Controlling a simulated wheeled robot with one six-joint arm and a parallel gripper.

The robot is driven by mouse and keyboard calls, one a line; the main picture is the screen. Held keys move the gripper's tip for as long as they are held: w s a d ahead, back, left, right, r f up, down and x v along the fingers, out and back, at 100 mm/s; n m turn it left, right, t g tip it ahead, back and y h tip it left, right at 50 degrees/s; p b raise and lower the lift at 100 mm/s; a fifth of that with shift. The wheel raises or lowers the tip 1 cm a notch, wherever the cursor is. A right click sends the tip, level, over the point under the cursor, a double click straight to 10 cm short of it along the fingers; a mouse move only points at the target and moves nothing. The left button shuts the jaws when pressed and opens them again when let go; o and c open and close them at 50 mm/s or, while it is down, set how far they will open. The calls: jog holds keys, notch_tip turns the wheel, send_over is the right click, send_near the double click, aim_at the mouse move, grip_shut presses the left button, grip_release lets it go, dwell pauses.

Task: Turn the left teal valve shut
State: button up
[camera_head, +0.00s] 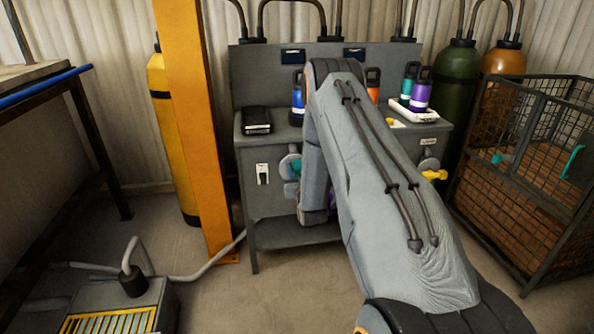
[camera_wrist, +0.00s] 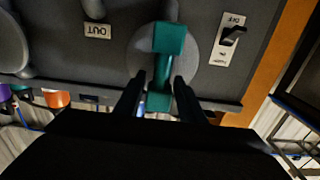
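The left teal valve (camera_wrist: 169,40) has a bar handle on a round grey disc (camera_wrist: 140,50) on the dark panel. In the wrist view the bar runs nearly upright, its lower end between the fingers. My gripper (camera_wrist: 159,85) is open, with one finger on each side of the bar and a small gap visible. In the head view a bit of teal (camera_head: 296,167) shows beside the disc on the bench front, and my arm hides most of the valve and the gripper.
A switch plate (camera_wrist: 230,38) sits close to the valve, and also shows in the head view (camera_head: 262,173). An "OUT" label (camera_wrist: 97,31) is on the panel. An orange post (camera_head: 198,120) stands left of the bench. A yellow valve (camera_head: 434,175) and a wire cage (camera_head: 530,160) are at right.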

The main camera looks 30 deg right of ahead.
jog(key=c, duration=0.8)
jog(key=shift+o, duration=0.2)
